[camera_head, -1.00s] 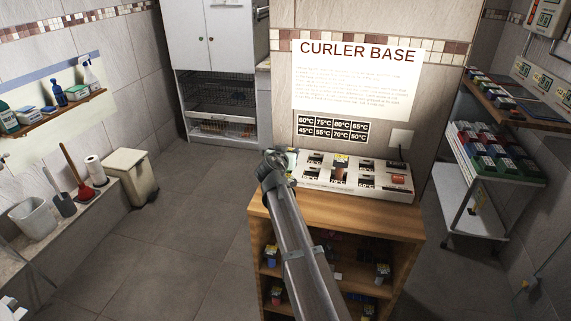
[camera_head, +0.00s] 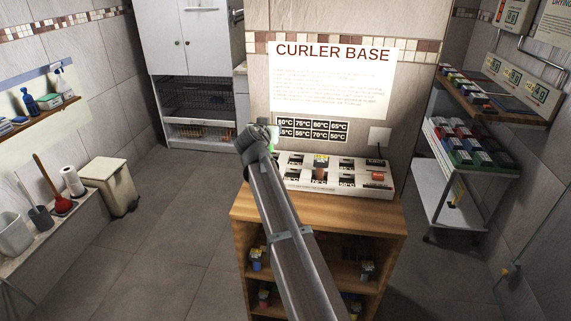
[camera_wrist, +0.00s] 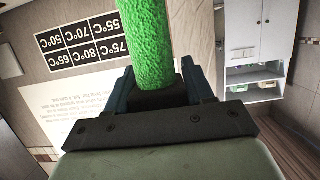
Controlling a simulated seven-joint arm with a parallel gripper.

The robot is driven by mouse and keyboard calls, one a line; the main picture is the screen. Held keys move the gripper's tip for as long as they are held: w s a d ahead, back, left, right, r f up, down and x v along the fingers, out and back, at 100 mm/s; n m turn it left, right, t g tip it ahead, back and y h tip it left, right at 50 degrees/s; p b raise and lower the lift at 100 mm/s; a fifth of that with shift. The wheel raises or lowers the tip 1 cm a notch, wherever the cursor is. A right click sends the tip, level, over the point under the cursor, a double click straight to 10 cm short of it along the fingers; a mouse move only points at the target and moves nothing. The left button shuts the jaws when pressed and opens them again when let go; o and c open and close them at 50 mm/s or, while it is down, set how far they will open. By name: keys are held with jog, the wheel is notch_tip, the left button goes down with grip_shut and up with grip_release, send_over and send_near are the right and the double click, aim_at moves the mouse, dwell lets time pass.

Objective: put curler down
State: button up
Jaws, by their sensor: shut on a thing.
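A green, rough-surfaced curler (camera_wrist: 150,45) is in my gripper (camera_wrist: 160,88), standing out from between the dark jaws in the wrist view. Its far end is cut off by the picture's top edge. In the head view my gripper (camera_head: 262,136) is above the back left corner of the wooden shelf unit, by the left end of the curler base, and only a sliver of the green curler (camera_head: 273,133) shows. The curler base (camera_head: 345,190) is a white box with several labelled slots. One slot holds a brown, yellow-topped piece (camera_head: 320,163). My arm hides the base's left end.
The base stands on a wooden shelf unit (camera_head: 375,220) against a tiled wall with a "CURLER BASE" sign (camera_head: 330,75) and a temperature panel (camera_head: 312,128). A white cart (camera_head: 455,190) stands right. Open floor (camera_head: 175,215) lies left.

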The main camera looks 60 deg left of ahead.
jog(key=w+d+f+m+t+h, duration=0.1)
jog(key=w+d+m+h, duration=0.1)
jog(key=d, duration=0.9)
jog(key=w+d+f+m+t+h, duration=0.1)
jog(key=w+d+m+t+h, duration=0.15)
jog(key=d, duration=0.85)
jog(key=shift+g, duration=0.35)
jog(key=shift+s+a+f, duration=0.1)
jog(key=shift+f, duration=2.15)
jog(key=shift+s+f, duration=0.1)
jog(key=shift+f, duration=2.15)
jog(key=o, duration=1.1)
jog(key=shift+f, duration=0.15)
jog(key=shift+o, duration=0.2)
jog(key=shift+r, duration=0.2)
jog(key=v, duration=1.2)
